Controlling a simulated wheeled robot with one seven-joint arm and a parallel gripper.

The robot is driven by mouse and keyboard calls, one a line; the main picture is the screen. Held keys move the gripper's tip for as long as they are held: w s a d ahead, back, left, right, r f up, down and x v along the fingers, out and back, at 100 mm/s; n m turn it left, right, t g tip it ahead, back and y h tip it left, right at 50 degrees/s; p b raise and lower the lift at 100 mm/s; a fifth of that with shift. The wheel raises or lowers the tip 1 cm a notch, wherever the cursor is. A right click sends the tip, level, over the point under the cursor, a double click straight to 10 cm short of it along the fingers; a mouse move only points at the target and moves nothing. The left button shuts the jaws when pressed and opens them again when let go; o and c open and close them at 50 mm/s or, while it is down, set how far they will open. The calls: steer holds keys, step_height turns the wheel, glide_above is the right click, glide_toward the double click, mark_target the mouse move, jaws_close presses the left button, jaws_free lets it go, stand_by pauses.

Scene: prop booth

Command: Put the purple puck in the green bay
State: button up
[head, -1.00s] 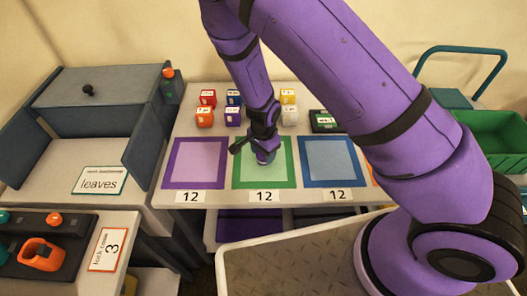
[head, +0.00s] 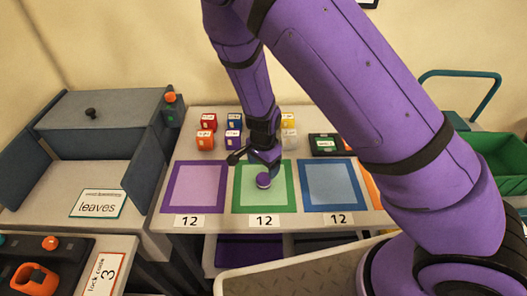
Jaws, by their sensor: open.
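The purple puck (head: 263,180) sits inside the green bay (head: 281,204), a green-bordered square on the table between a purple-bordered and a blue-bordered one. The puck is near the middle of the bay, a little toward its far side. My gripper (head: 262,160) is just behind and above the puck, at the bay's far edge. It is open and a small gap seems to show between it and the puck.
Several small coloured blocks (head: 206,139) stand behind the bays. The purple bay (head: 167,206) lies left and the blue bay (head: 332,209) right. A dark labelled box (head: 326,145) stands behind the blue bay. A grey open cabinet (head: 95,150) is at the left.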

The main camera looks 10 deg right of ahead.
steer(key=shift+r, duration=3.6)
step_height(320, 180, up, 14)
steer(key=n+y, duration=0.3)
glide_above(264, 177)
steer(key=s+d, duration=0.3)
steer(key=d, duration=0.1)
steer(key=s+d+r+n+t, duration=0.1)
steer(key=s+d+r+n, duration=0.3)
steer(key=r, duration=0.5)
steer(key=s+d+r+n+t+h, duration=0.3)
steer(key=s+d+r, duration=0.7)
steer(key=s, duration=0.5)
steer(key=shift+d+r+n+t, duration=0.35)
steer(key=shift+r+n+t, duration=0.25)
steer(key=shift+r, duration=0.1)
steer(key=shift+w, duration=0.1)
